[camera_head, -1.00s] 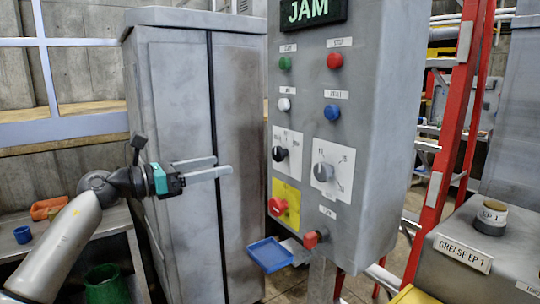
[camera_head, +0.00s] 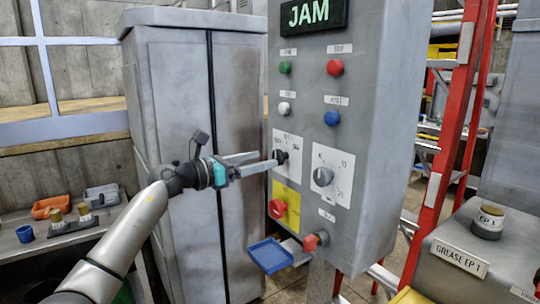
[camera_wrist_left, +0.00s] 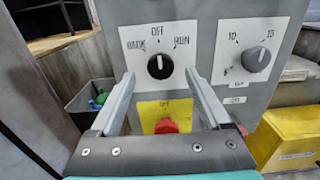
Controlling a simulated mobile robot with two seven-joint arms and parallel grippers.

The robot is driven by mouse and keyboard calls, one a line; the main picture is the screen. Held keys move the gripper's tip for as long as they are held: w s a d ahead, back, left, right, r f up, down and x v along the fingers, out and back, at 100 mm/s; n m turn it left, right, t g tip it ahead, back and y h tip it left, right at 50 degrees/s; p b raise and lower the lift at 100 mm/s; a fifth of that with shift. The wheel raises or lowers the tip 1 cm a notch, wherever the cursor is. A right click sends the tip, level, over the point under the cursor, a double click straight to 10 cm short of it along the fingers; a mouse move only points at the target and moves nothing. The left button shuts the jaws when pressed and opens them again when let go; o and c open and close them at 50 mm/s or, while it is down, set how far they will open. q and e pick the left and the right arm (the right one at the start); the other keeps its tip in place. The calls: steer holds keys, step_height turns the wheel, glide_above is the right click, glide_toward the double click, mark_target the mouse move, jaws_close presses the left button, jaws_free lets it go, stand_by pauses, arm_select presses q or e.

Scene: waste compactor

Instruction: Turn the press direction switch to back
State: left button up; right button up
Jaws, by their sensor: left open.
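The press direction switch is a black knob (camera_head: 281,157) on a white plate on the grey control panel (camera_head: 385,130). In the left wrist view the knob (camera_wrist_left: 160,66) has a white line pointing up at OFF, with a blurred BACK label at left and RUN at right. My left gripper (camera_head: 268,158) is open, its fingertips close in front of the plate. In the wrist view its fingers (camera_wrist_left: 159,80) stand either side of the knob, slightly below it. I cannot tell whether they touch it. My right gripper is not in view.
A grey dial (camera_head: 322,177) sits right of the switch. A red knob on a yellow plate (camera_head: 278,208) is below it, and a blue tray (camera_head: 269,255) lower still. Buttons are above. A grey cabinet (camera_head: 180,90) stands behind my arm, and a red ladder (camera_head: 450,130) at right.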

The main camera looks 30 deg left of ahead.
mark_target(275, 157)
arm_select(q)
steer(key=shift+x, duration=1.9)
steer(key=shift+c, duration=0.3)
jaws_close()
steer(key=shift+p, duration=0.3)
steer(key=n+p, duration=0.4)
steer(key=n, duration=0.1)
steer(key=shift+r+p, duration=0.1)
steer(key=shift+p, duration=0.25)
steer(key=shift+a+n+p, duration=0.1)
steer(key=shift+n+p, duration=1.5)
steer(key=shift+n, duration=0.8)
